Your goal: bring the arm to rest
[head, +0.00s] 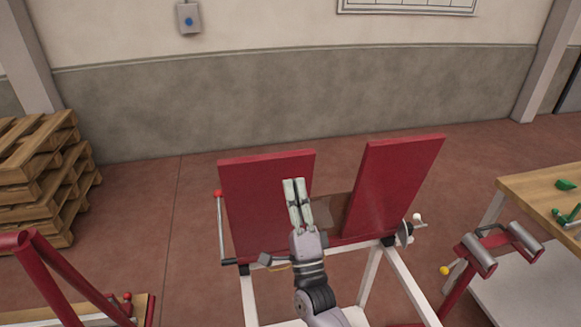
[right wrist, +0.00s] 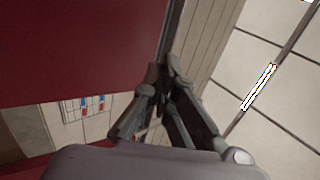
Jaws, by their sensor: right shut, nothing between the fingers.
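My right gripper (head: 297,203) shows in the middle of the head view, its two fingers together and pointing up the picture. It is shut and empty. It appears in front of the left red panel (head: 262,190) of the machine. The right wrist view shows the same shut fingers (right wrist: 160,95), with a red surface (right wrist: 75,50) at upper left. How far the fingers are from the panel I cannot tell. My left gripper is not in view.
A second red panel (head: 392,190) stands right of the gripper, on a white frame (head: 370,280). A lever with a red knob (head: 218,194) is at the left. A wooden-topped table (head: 530,190) stands right, pallets (head: 38,165) left. Red floor (head: 160,190) is open between pallets and machine.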

